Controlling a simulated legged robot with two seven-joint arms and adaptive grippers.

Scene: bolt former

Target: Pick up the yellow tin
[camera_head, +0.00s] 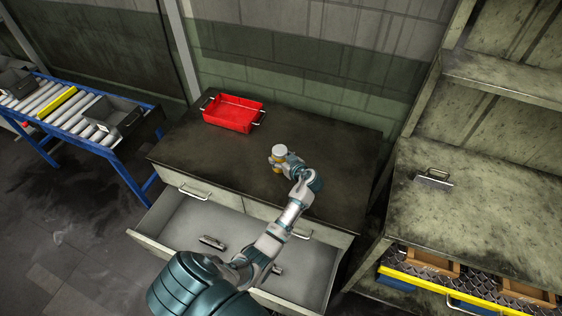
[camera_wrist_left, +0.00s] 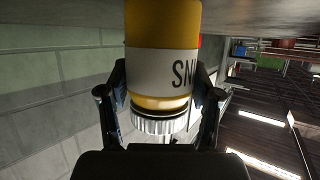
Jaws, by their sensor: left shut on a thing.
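The yellow tin (camera_head: 278,153) has a pale lid and stands on the dark top of the drawer cabinet (camera_head: 335,190). In the left wrist view the tin (camera_wrist_left: 162,30) fills the middle, yellow with a white label band, and its ribbed cap shows at the lower end. My left gripper (camera_head: 283,163) is at the tin, and in the wrist view its fingers (camera_wrist_left: 160,100) are on both sides of it, shut on it. Whether the tin is clear of the cabinet top cannot be told. My right gripper is not in view.
A red tray (camera_head: 234,112) sits at the back left of the cabinet top. An open drawer (camera_head: 180,220) with small metal pieces juts out in front. A roller conveyor (camera_head: 70,110) stands left, and shelving (camera_head: 480,200) stands right. The right part of the top is clear.

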